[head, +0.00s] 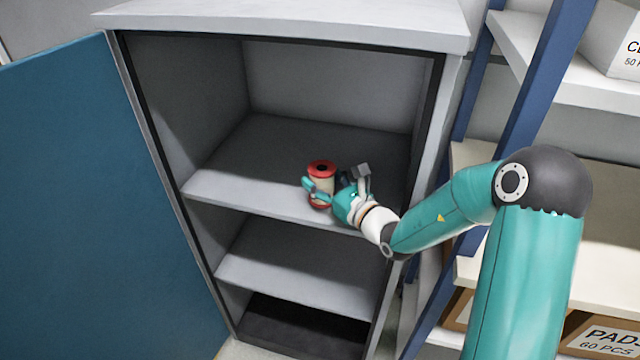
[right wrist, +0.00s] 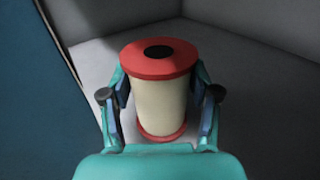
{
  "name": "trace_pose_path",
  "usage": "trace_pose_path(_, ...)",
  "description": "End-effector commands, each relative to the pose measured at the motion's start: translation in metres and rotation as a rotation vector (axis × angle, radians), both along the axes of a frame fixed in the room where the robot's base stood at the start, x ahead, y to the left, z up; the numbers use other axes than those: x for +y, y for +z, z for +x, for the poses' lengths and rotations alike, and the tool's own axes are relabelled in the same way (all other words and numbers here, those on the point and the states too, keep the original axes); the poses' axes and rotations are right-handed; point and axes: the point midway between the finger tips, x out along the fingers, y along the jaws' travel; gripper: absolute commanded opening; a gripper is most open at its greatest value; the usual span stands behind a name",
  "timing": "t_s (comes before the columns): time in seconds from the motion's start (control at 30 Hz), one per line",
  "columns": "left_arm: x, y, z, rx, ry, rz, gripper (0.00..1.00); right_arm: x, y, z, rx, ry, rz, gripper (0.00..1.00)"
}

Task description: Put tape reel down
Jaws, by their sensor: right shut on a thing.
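The tape reel (head: 323,182) is a cream cylinder with red end discs and a dark hole in the top. It stands upright at the upper shelf (head: 245,195) of the open cabinet, near the front edge. My right gripper (head: 318,190) is shut on it, with one finger on each side. In the right wrist view the reel (right wrist: 160,95) is between the fingers of the gripper (right wrist: 160,100). Whether its bottom disc touches the shelf I cannot tell. My left gripper is not in view.
The blue cabinet door (head: 90,210) stands open on the left. A lower shelf (head: 300,280) is empty. The upper shelf is clear behind the reel. A rack with blue posts (head: 545,80) and boxes (head: 605,335) stands close on the right.

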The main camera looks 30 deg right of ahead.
Motion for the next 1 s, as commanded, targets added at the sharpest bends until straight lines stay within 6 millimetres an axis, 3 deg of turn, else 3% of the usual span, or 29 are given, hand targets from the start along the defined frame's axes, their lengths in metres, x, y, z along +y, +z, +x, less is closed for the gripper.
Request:
trace_pose_path(0.4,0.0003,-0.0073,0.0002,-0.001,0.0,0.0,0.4,0.0043,-0.0082,0.003,-0.005,0.008,-0.001,0.21)
trace_pose_path(0.43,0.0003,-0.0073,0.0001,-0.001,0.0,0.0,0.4,0.0043,-0.0085,0.0029,-0.004,0.008,-0.001,0.63)
trace_pose_path(0.57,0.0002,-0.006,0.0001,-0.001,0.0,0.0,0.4,0.0043,-0.0074,0.0029,-0.003,0.007,-0.001,0.85)
trace_pose_path(1.0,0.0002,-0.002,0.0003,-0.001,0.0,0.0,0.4,0.0037,-0.0033,0.002,-0.004,0.006,-0.001,0.86)
